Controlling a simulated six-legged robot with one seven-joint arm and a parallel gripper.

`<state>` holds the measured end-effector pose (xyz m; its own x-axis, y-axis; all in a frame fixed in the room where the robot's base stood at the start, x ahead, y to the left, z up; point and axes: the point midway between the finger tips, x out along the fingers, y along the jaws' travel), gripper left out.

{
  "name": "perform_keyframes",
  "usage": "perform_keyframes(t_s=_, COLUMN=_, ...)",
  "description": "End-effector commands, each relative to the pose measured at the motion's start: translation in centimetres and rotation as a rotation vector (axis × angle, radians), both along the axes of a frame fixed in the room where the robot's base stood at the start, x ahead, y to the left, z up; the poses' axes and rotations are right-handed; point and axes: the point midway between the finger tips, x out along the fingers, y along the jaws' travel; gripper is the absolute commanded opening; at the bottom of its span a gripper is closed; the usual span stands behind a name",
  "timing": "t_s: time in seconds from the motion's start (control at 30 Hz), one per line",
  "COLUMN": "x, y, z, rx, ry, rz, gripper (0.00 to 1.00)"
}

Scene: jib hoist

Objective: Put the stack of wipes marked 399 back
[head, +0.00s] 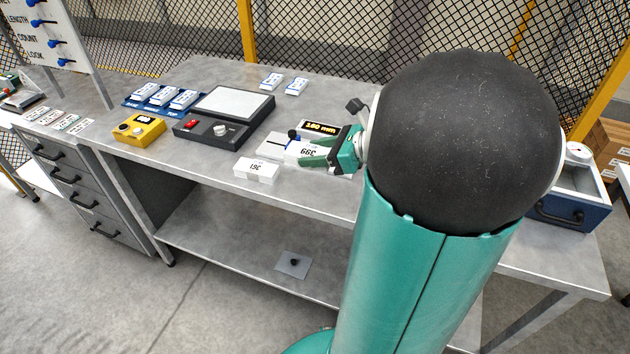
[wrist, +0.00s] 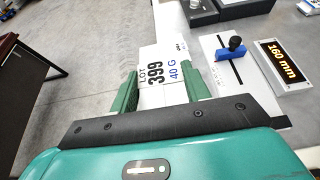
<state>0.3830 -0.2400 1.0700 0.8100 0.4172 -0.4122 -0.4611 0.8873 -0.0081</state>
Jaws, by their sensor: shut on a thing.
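The stack of wipes marked 399 (head: 308,150) is a white block with black print. It also shows in the wrist view (wrist: 158,74), reading LOT 399 and 40 G. My gripper (head: 333,158) is shut on this stack, with one green finger on either side of it in the wrist view (wrist: 163,92). The stack is over the bench top; I cannot tell whether it touches the surface. A second white stack (head: 256,171), its number upside down and perhaps 391, lies on the bench near the front edge.
A white slider plate (wrist: 246,80) with a blue block and black knob lies beside the stack, near a 160 mm display (wrist: 283,64). A dark scale-like device (head: 232,105), yellow box (head: 139,129) and blue rack of packs (head: 131,102) stand left. Two packs (head: 296,87) lie behind.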

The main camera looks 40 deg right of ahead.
Motion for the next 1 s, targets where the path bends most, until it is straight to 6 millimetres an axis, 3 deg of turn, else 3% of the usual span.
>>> perform_keyframes(t_s=0.03, x=-2.3, y=0.6, z=0.0, rx=0.0, ry=-0.001, rz=-0.006, gripper=0.2)
perform_keyframes(t_s=0.1, x=-5.0, y=1.6, z=-0.2, rx=0.005, ry=-0.004, rz=-0.005, gripper=0.2)
perform_keyframes(t_s=0.2, x=-7.8, y=2.9, z=-0.3, rx=0.013, ry=-0.015, rz=-0.005, gripper=0.2)
perform_keyframes(t_s=0.37, x=-9.6, y=4.0, z=-0.6, rx=0.023, ry=-0.024, rz=-0.002, gripper=0.2)
perform_keyframes(t_s=0.47, x=-9.0, y=3.6, z=-1.1, rx=0.025, ry=-0.024, rz=0.0, gripper=0.2)
perform_keyframes(t_s=0.87, x=-2.6, y=-0.9, z=-4.6, rx=0.026, ry=-0.024, rz=0.0, gripper=0.2)
perform_keyframes(t_s=1.0, x=-1.0, y=-1.9, z=-6.7, rx=0.028, ry=-0.023, rz=-0.001, gripper=0.2)
